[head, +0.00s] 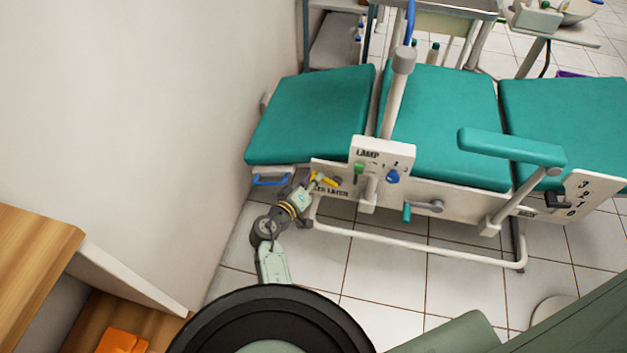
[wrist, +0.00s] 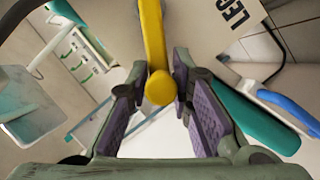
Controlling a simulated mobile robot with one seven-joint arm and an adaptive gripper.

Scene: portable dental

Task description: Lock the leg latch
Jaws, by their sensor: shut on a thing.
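The leg latch lever is a yellow handle (head: 325,180) on the white side plate under the chair's left end, by the "LEG LATCH" label. In the wrist view the yellow lever (wrist: 152,42) runs down from the top and ends in a round tip between my finger pads. My gripper (wrist: 157,95) is shut on the lever, with its purple pads on either side of the tip. In the head view my gripper (head: 309,188) is at the plate's left end, and its fingers partly hide the lever and label.
The lamp panel (head: 381,160) with a green and a blue knob is just right of the latch. A blue handle (head: 271,181) sits under the teal leg cushion (head: 310,117). The wall (head: 130,130) is close on the left. A white floor rail (head: 420,250) runs below the chair.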

